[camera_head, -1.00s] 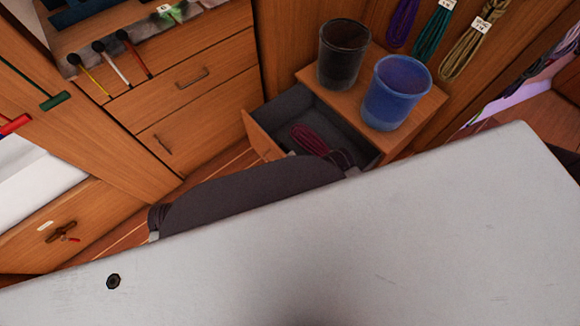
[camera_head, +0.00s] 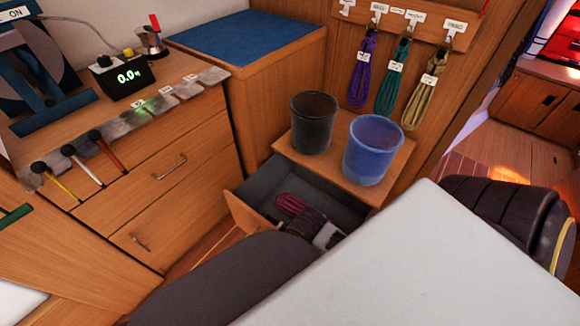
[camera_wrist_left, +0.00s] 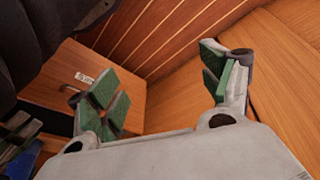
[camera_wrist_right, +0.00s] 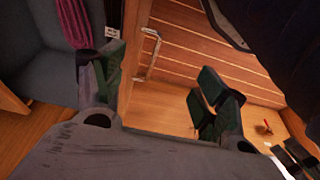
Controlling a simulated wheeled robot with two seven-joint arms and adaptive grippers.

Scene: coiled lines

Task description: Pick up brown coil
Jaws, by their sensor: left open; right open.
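A brown-tan coil (camera_head: 424,98) hangs from the rightmost hook of a wall rack in the head view, with a white tag. A teal coil (camera_head: 393,80) and a purple coil (camera_head: 362,72) hang to its left. A dark red coil (camera_head: 290,205) lies in an open drawer (camera_head: 345,185) below; it also shows in the right wrist view (camera_wrist_right: 75,22). My right gripper (camera_wrist_right: 158,90) is open, one finger overlapping the drawer interior near that coil.
A black bin (camera_head: 313,125) and a blue bin (camera_head: 373,150) stand on the drawer cabinet below the hanging coils. A blue-topped cabinet (camera_head: 245,35) stands left of the rack. My pale and dark arm parts cover the foreground.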

